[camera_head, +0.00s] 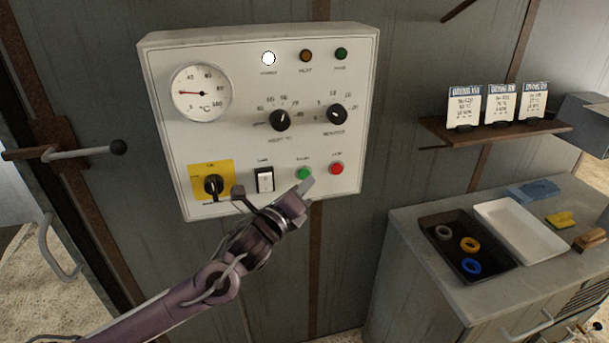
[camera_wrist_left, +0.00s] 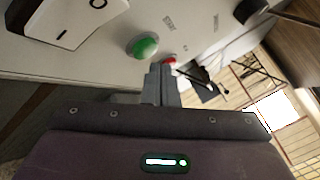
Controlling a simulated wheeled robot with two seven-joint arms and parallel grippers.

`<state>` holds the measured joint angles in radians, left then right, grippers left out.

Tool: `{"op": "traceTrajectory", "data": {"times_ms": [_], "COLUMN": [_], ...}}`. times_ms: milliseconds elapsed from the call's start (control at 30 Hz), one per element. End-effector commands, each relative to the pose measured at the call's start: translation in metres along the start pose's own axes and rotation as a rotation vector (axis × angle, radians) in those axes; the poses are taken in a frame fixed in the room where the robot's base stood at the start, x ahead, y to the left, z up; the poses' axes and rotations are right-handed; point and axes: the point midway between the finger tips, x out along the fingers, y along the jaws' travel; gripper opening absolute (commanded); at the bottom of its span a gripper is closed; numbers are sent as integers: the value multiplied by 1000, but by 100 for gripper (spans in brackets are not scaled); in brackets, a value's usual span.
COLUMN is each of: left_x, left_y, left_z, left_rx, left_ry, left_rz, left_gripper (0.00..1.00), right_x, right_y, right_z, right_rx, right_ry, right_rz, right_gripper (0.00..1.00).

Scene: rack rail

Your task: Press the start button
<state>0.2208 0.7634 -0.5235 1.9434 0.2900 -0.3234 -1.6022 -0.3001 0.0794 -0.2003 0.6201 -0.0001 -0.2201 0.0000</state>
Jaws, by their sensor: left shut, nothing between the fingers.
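The control panel (camera_head: 240,150) is a white box on the grey wall. The green start button (camera_head: 303,174) sits low on it, left of the red button (camera_head: 337,168). My left gripper (camera_head: 306,187) is shut and empty, its fingertips just below the green button in the head view. In the left wrist view the green button (camera_wrist_left: 143,47) lies just beyond and left of the shut fingertips (camera_wrist_left: 160,68). The red button (camera_wrist_left: 170,60) is partly hidden behind them. I cannot tell whether the fingers touch the panel. My right gripper is not in view.
On the panel are a yellow-backed rotary switch (camera_head: 213,185), a white rocker switch (camera_head: 264,180), two black knobs, a gauge (camera_head: 202,92) and lamps, the left one lit white. A workbench (camera_head: 400,225) with trays and a shelf (camera_head: 495,133) with cards stand at right.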

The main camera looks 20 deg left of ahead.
Motion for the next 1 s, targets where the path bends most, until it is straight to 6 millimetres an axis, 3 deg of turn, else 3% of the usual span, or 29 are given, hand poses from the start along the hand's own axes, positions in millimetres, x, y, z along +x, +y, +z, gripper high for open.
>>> {"op": "traceTrajectory", "data": {"times_ms": [1000], "left_x": [9], "left_y": [6], "left_z": [7], "left_rx": [1], "left_ry": [-1], "left_rz": [0], "left_gripper": [0], "right_x": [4], "right_y": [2], "right_z": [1], "right_rx": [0], "right_ry": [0], "right_rz": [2], "right_gripper": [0]}}
